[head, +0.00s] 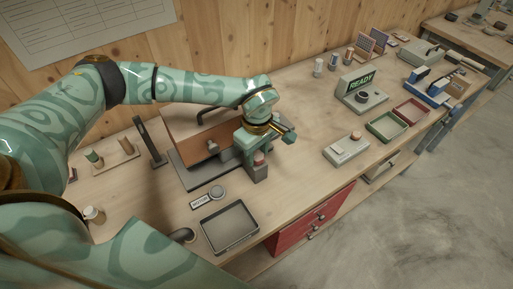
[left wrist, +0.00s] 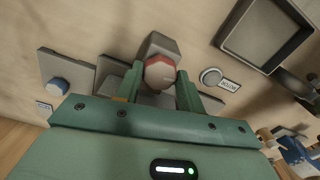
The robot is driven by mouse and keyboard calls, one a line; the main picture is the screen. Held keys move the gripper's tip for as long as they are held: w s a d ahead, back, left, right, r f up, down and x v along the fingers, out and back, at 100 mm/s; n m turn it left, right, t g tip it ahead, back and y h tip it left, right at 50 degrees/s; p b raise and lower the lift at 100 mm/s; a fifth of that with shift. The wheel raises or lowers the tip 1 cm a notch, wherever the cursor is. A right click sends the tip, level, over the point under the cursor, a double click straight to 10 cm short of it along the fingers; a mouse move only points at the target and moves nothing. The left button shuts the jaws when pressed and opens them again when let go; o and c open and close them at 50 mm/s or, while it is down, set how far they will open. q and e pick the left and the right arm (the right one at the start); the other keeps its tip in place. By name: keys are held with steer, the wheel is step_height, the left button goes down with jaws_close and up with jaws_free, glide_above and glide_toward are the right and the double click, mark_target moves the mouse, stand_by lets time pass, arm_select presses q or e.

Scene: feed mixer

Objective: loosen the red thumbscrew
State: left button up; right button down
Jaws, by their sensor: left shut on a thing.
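The red thumbscrew (head: 259,158) sits on top of a small grey block (head: 257,174) at the front of the grey-based feed mixer (head: 203,170). Part of the thumbscrew is hidden by the gripper. My right gripper is not in view.
An empty dark tray (head: 230,228), a round grey button (head: 217,192) and a label (head: 200,202) lie in front of the mixer. A white box with a knob (head: 346,149) stands to the right. Bare bench lies between.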

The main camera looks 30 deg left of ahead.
arm_select(q)
steer(key=n+p, duration=0.1)
steer(key=n, duration=0.2)
steer(key=shift+r+n+p, duration=0.2)
steer(key=shift+n+p, duration=0.2)
steer(key=n+p, duration=0.1)
steer(key=n, duration=0.2)
steer(key=shift+n+p, duration=0.3)
steer(key=shift+p, duration=0.05)
steer(key=n+p, duration=0.1)
steer(key=n, duration=0.2)
steer(key=shift+n+p, duration=0.3)
steer(key=shift+p, duration=0.05)
steer(key=n+p, duration=0.2)
steer(key=n, duration=0.2)
steer(key=shift+w+n, duration=0.1)
steer(key=shift+n, duration=0.2)
steer(key=n+p, duration=0.3)
steer(key=n, duration=0.3)
steer(key=n+p, duration=0.2)
steer(key=n, duration=0.4)
steer(key=shift+p, duration=0.35)
steer(key=o, duration=1)
steer(key=shift+f, duration=0.15)
steer(key=shift+c, duration=0.2)
